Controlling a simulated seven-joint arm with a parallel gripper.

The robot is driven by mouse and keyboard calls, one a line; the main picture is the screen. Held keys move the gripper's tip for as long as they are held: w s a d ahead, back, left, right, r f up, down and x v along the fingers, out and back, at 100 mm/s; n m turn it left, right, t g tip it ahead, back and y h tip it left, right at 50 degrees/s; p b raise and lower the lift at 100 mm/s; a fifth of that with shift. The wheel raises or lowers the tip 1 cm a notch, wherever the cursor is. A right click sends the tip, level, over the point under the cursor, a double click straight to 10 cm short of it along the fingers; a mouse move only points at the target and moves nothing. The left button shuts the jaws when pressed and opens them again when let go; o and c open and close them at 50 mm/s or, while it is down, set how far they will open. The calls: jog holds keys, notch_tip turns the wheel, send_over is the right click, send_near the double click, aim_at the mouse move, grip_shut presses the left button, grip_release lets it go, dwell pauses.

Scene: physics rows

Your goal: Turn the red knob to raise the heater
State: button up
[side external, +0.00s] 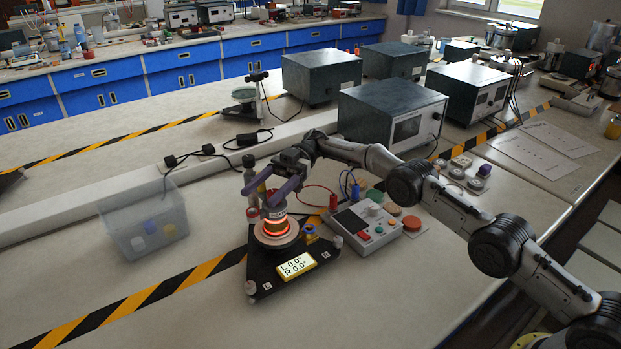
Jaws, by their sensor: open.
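A black triangular plate (268,281) lies on the bench and carries a round heater (277,230) with a glowing orange-red ring. A yellow display (296,264) on the plate reads "L 0.0° R 0.0". A small red part (253,213) shows just left of the heater; I cannot tell whether it is the red knob. My gripper (268,197), with purple fingers, is open and points down over the top of the heater. Its fingers partly hide what is between them, and contact is unclear.
A clear bin (143,222) holding small coloured items is at left. Grey instrument boxes (391,117) stand behind.

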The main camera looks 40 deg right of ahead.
jog(key=s+d+r, duration=0.5)
jog(key=s+r, duration=0.5)
jog(key=s, duration=0.3)
jog(key=shift+d, duration=0.15)
jog(key=shift+f, duration=0.1)
